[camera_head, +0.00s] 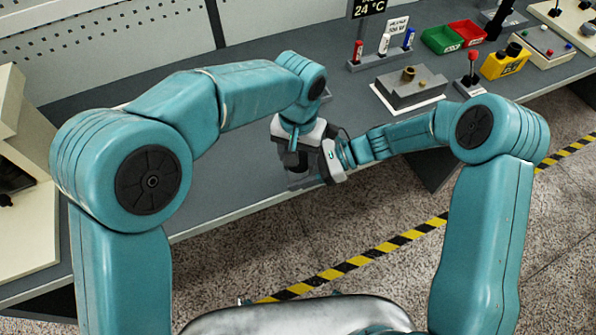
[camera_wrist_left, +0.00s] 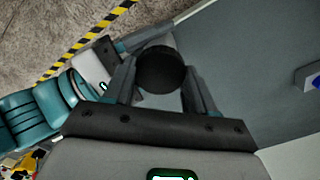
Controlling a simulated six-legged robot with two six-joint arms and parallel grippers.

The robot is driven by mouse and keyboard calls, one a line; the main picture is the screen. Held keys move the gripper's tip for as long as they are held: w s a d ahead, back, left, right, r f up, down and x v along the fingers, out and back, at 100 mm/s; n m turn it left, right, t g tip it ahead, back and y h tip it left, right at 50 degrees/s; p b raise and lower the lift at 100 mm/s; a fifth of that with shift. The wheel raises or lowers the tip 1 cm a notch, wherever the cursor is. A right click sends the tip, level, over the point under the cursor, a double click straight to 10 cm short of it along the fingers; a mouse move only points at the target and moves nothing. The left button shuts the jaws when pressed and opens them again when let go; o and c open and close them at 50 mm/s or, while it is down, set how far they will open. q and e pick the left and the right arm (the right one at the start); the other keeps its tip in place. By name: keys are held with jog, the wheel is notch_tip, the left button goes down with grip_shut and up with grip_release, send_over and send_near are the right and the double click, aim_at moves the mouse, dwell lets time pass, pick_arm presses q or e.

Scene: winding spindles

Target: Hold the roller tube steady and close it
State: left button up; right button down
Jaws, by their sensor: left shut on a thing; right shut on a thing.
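In the left wrist view, a round black cap (camera_wrist_left: 160,70) is seen end-on between the two fingers of my left gripper (camera_wrist_left: 162,88), which is shut on it. In the head view my left gripper (camera_head: 296,164) points down over the front of the bench, with the dark cap between its fingers. My right gripper (camera_head: 318,172) comes in from the right, right beside and below the left one, and is shut on the roller tube. The tube's body is mostly hidden by the cap and fingers, so I cannot tell how the cap sits on it.
The grey bench (camera_head: 215,195) is bare to the left of my grippers. A grey block with a brass piece (camera_head: 408,80), a marker rack (camera_head: 382,58), green (camera_head: 442,40) and red (camera_head: 470,33) bins and a yellow box (camera_head: 505,62) stand at the back right.

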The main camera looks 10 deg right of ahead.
pick_arm(q)
jog(key=m, duration=0.5)
jog(key=shift+m, duration=0.3)
jog(key=m, duration=0.2)
jog(key=shift+m, duration=0.4)
jog(key=m, duration=0.7)
jog(key=shift+m, duration=0.4)
jog(key=m, duration=1.4)
jog(key=shift+f+m, duration=0.1)
jog(key=shift+m, duration=0.2)
jog(key=o, duration=1.3)
jog(key=shift+c, duration=0.2)
